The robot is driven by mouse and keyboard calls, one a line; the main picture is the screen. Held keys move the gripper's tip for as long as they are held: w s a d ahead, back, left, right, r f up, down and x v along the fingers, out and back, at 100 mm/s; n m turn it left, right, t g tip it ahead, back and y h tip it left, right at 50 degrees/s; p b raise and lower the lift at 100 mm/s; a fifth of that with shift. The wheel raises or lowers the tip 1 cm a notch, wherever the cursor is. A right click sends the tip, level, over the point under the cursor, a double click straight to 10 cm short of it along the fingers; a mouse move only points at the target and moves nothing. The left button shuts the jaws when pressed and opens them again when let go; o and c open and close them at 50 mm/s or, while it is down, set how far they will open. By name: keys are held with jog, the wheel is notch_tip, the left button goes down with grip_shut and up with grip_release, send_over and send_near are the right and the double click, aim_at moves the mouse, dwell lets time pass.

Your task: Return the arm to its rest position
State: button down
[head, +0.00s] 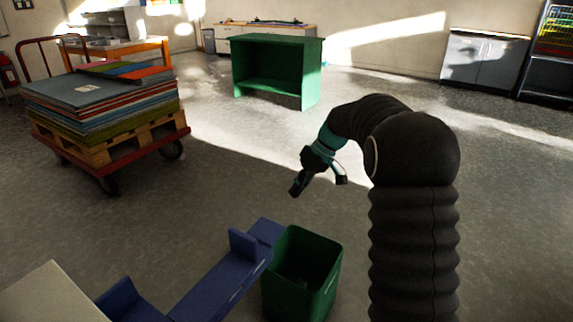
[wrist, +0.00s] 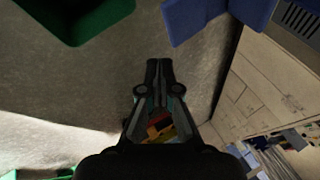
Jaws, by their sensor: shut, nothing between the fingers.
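My gripper (head: 297,187) hangs at the end of my bent arm, pointing down and to the left, over the floor behind the green bin in the head view. In the wrist view my gripper (wrist: 159,64) has its two fingers together, with nothing held at the tips. Some red, yellow and green shapes show through the gap between the finger links; I cannot tell what they are. The arm is raised and curved forward, touching nothing that I can see.
An open green bin (head: 290,296) stands beside a blue bench (head: 218,283); a pale tabletop (head: 45,296) is at front left. A cart (head: 125,160) with stacked boards stands left. A green shelf (head: 278,54) stands farther back. Open floor lies between.

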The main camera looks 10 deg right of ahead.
jog(key=s+d+f+m+h, duration=0.35)
jog(key=s+m, duration=0.25)
jog(key=s, duration=0.2)
jog(key=s+d+r+t+h, duration=0.1)
jog(key=s+r+t, duration=0.2)
jog(key=s, duration=1)
jog(key=s+d+r+m+t+h, duration=0.1)
jog(key=s+r+t, duration=0.2)
jog(key=s, duration=1.1)
notch_tip(320, 180, up, 4)
jog(key=shift+s+f, duration=0.15)
jog(key=shift+h, duration=0.25)
